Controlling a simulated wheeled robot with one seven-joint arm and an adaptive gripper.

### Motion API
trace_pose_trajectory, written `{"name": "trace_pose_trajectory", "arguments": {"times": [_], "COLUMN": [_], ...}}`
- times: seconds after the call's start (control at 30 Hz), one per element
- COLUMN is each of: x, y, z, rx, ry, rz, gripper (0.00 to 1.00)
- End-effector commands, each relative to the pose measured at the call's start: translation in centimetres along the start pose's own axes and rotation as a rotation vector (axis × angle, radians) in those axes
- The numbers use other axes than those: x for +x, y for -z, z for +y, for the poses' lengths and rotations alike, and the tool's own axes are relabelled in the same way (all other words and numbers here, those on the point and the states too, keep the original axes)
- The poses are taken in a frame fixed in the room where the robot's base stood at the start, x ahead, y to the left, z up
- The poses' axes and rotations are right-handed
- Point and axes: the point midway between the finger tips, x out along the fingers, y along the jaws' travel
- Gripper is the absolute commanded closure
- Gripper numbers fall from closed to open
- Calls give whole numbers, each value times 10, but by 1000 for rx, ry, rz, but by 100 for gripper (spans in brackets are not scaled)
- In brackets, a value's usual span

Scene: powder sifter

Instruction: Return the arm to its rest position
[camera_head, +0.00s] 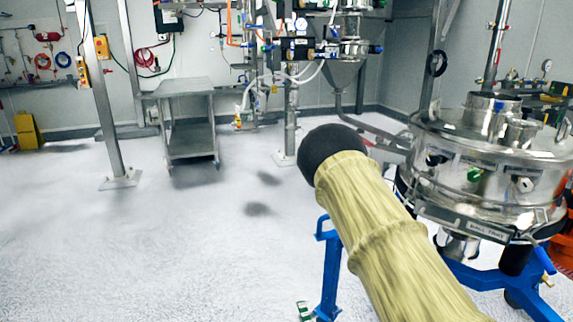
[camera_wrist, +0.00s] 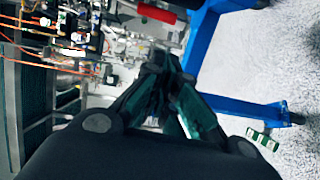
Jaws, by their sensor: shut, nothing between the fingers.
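My arm (camera_head: 385,235), in a pale yellow sleeve, reaches up from the bottom right of the head view. It ends there in a dark rounded joint (camera_head: 333,150), in front of the round steel sifter (camera_head: 485,165). My gripper is hidden in the head view. In the wrist view my gripper (camera_wrist: 162,66) has its dark fingers drawn together, shut and empty. A blue frame leg (camera_wrist: 205,42) passes beyond the fingertips, apart from them as far as I can tell.
The sifter stands on a blue wheeled frame (camera_head: 490,278) close at the right. Its blue leg (camera_head: 331,265) rises beside my arm. A steel cart (camera_head: 190,125) and a steel post (camera_head: 108,100) stand farther back at left. The pale floor (camera_head: 150,250) at left is clear.

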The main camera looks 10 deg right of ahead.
Motion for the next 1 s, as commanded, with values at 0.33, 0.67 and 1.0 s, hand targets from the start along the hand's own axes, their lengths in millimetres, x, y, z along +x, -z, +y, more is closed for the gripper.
{"name": "trace_pose_trajectory", "arguments": {"times": [0.33,0.67,1.0], "x": [-98,-248,-392], "y": [-4,26,72], "z": [-147,-261,-304], "rx": [398,779,1018], "ry": [407,806,1104], "rz": [-218,-552,-908], "gripper": [100,100,100]}}
